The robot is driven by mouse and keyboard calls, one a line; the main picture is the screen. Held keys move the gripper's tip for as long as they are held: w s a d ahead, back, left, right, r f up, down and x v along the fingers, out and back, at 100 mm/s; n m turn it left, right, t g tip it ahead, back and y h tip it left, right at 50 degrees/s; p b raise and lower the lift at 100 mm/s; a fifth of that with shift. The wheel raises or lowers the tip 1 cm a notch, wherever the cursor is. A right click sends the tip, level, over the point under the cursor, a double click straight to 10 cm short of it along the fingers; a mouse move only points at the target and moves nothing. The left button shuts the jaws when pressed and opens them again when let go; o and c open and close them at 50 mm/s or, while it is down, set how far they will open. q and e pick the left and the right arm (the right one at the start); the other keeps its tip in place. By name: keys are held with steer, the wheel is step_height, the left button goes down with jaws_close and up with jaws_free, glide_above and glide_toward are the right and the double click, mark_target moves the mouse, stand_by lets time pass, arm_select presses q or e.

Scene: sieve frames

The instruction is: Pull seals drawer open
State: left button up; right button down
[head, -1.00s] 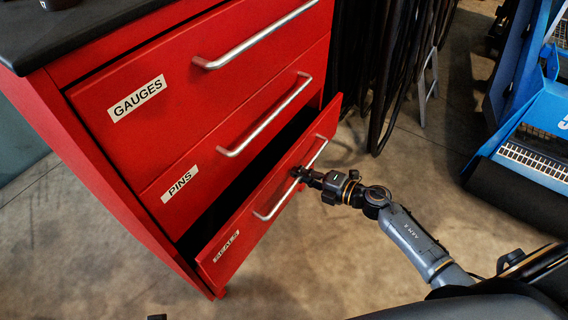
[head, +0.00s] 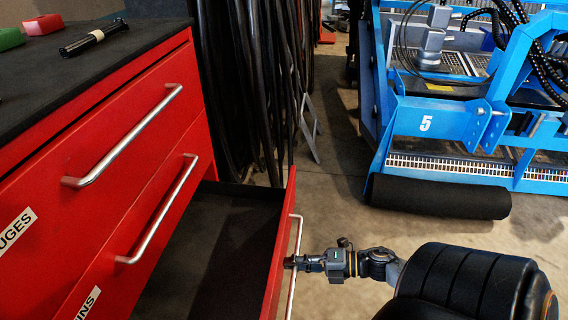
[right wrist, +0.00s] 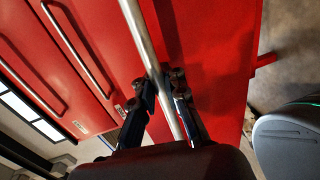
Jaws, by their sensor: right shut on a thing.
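The seals drawer (head: 280,240) is the lowest red drawer and stands well out from the cabinet, its dark inside open to view. I see nothing lying in the visible part of it. Its label is out of view. My right gripper (head: 291,262) is shut on the drawer's silver bar handle (head: 298,232). In the right wrist view, the fingers (right wrist: 158,88) close around the handle (right wrist: 138,35) in front of the red drawer front (right wrist: 215,60). My left gripper is not in view.
The gauges drawer (head: 95,140) and pins drawer (head: 165,225) above are shut. A black marker-like tube (head: 82,44) and red and green items lie on the cabinet top (head: 60,75). Dark hoses (head: 240,90) hang behind. A blue machine (head: 450,120) stands back right, with bare floor before it.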

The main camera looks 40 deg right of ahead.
steer(key=shift+r, duration=0.15)
steer(key=c, duration=1.4)
jaws_free()
steer(key=v, duration=1.2)
